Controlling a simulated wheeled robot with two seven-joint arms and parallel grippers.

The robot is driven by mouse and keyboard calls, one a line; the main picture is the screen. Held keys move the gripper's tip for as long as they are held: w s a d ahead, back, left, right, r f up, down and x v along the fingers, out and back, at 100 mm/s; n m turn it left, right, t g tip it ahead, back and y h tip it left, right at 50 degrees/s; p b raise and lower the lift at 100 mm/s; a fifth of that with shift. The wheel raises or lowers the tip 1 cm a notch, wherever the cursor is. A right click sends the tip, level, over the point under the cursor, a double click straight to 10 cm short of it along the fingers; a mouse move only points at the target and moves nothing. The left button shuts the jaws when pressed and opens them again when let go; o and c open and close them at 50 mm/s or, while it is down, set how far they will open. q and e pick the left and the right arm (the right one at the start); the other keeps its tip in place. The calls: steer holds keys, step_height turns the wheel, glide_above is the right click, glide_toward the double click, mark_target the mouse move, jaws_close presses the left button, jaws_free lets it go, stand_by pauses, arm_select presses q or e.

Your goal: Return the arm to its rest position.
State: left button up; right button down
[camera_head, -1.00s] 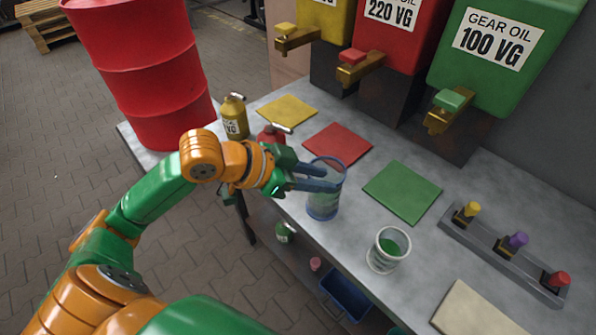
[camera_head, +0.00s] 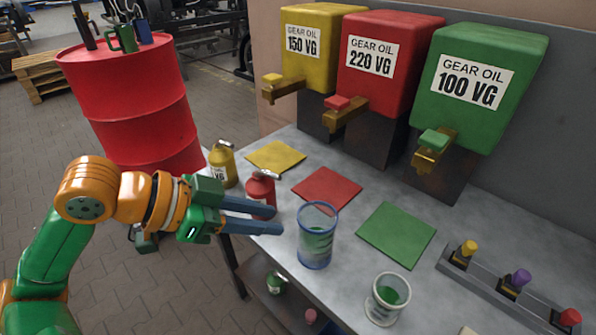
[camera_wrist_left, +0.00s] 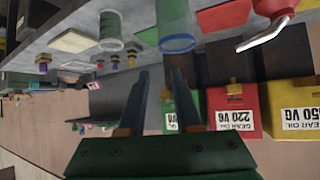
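My left gripper (camera_head: 280,219) is at the left of the bench, with its two blue fingers apart and nothing between them. The gap between the fingers (camera_wrist_left: 160,78) also shows empty in the left wrist view. A clear blue-rimmed beaker (camera_head: 317,240) with green markings or liquid stands upright on the bench, just right of the fingertips and apart from them. It shows in the left wrist view (camera_wrist_left: 176,25) beyond the fingers. The red oil can (camera_head: 261,192) is behind the fingers and partly hidden. My right gripper is not in view.
A smaller cup with green contents (camera_head: 386,299) stands near the front edge. Yellow, red and green mats lie before three oil dispensers (camera_head: 378,80). A yellow can (camera_head: 222,166) and red drum (camera_head: 135,110) stand left. A lever strip (camera_head: 510,290) is at right.

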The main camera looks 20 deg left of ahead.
arm_select(q)
step_height(320, 180, down, 18)
steer(key=a+f+n+g+y, duration=0.1)
steer(key=a+n+g+y, duration=0.1)
steer(key=n+y, duration=0.2)
steer(key=s+d+f+n+g+y, duration=0.3)
steer(key=s+d+f, duration=0.1)
steer(key=s+f, duration=0.65)
step_height(320, 180, down, 12)
steer(key=s+a+f+g, duration=0.2)
steer(key=s+f, duration=1.1)
steer(key=shift+s+a+f+m, duration=0.25)
steer(key=shift+a+f+m, duration=0.15)
